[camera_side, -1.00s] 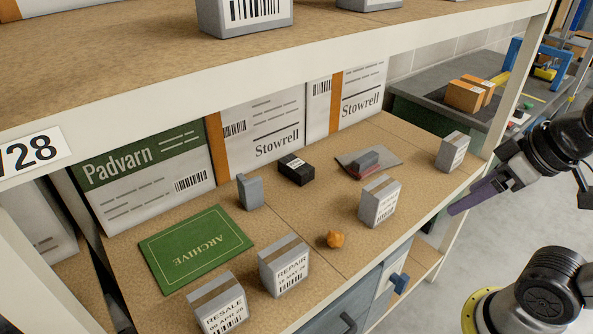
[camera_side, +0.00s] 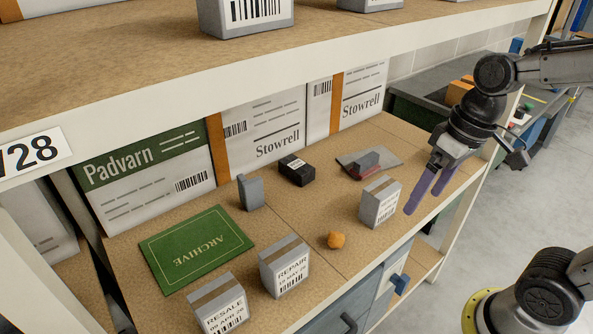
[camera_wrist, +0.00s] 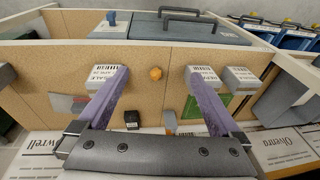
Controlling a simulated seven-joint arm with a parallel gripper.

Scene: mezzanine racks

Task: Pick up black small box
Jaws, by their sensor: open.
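The small black box (camera_side: 296,170) lies on the shelf board, close in front of the large white cartons, with a white label on its top. In the wrist view the black box (camera_wrist: 132,119) sits low, between my fingers and just past the gripper body. My gripper (camera_side: 425,198) has two purple fingers, spread apart and empty. It hangs over the right front part of the shelf, to the right of the black box and apart from it. The wrist view shows both fingers (camera_wrist: 158,88) with a wide gap between them.
A grey item lies on a flat grey and red pack (camera_side: 368,161). The upper shelf (camera_side: 250,75) overhangs the back.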

